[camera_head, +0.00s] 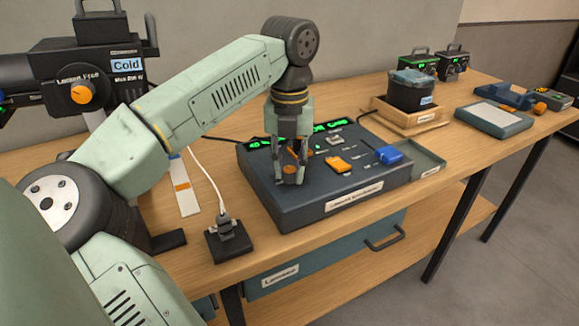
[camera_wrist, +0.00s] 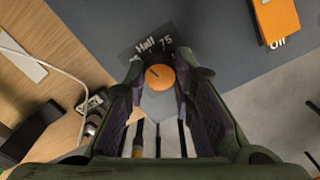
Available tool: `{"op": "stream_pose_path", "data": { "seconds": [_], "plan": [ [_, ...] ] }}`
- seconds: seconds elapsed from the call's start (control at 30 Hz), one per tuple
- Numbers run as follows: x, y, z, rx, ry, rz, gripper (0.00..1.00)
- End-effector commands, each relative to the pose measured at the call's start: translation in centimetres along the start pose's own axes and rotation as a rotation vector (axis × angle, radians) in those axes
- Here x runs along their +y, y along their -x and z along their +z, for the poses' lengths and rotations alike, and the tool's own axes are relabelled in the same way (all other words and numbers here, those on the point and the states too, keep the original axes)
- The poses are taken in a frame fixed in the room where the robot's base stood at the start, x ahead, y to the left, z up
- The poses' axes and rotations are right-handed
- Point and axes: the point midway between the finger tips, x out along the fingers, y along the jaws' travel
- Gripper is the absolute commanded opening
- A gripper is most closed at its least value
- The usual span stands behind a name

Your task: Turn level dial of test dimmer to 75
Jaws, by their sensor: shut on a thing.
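The level dial is a round orange knob (camera_wrist: 160,77) with a short dark pointer mark, on the dark blue-grey console (camera_head: 330,205). In the wrist view the mark points to the upper left. A dark scale plate (camera_wrist: 140,53) behind it reads "Half" and "75"; the rest of the scale is hidden by my fingers. My gripper (camera_wrist: 165,80) reaches down over the dial, with its fingertips shut on the dial's two sides. In the head view my gripper (camera_head: 290,178) stands at the console's left part, and the dial (camera_head: 290,170) shows between the fingers.
An orange switch (camera_head: 338,165) and a blue block (camera_head: 388,154) sit on the console to the right. A black block with a plugged cable (camera_head: 228,240) stands at front left. A shallow tray (camera_head: 425,160) and a wooden box (camera_head: 408,120) lie farther right.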

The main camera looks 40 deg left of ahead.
Motion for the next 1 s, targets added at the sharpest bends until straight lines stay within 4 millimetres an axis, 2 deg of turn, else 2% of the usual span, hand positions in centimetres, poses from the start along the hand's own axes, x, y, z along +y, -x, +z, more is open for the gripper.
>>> {"op": "stream_pose_path", "data": {
  "seconds": [0.6, 1.0],
  "plan": [
    [-0.05, 0.04, 0.03, -0.001, -0.585, -0.001, 0.00],
    [-0.06, 0.04, 0.03, -0.002, -0.880, -0.001, 0.00]
  ]
}}
